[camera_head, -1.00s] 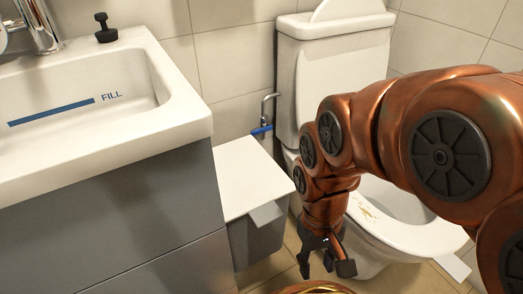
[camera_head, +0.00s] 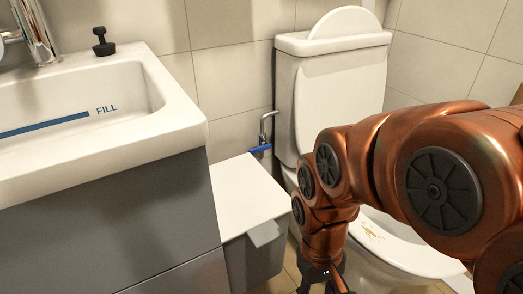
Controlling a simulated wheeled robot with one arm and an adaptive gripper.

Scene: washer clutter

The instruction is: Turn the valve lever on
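The valve lever (camera_head: 260,149) is a small blue handle on a chrome pipe (camera_head: 264,126) at the wall, between the bin and the toilet. It lies roughly horizontal in the picture. My gripper (camera_head: 322,286) points down at the bottom edge, in front of the toilet, below and to the right of the lever and well apart from it. Its dark fingers are spread, with nothing visible between them; the tips are near or past the frame's edge.
A white-lidded grey bin (camera_head: 247,196) stands below the lever. The sink (camera_head: 160,117) and grey cabinet (camera_head: 150,215) fill the left. The toilet (camera_head: 338,95) stands right of the lever, its open bowl (camera_head: 395,250) behind my arm. A black stopper (camera_head: 103,42) sits on the sink ledge.

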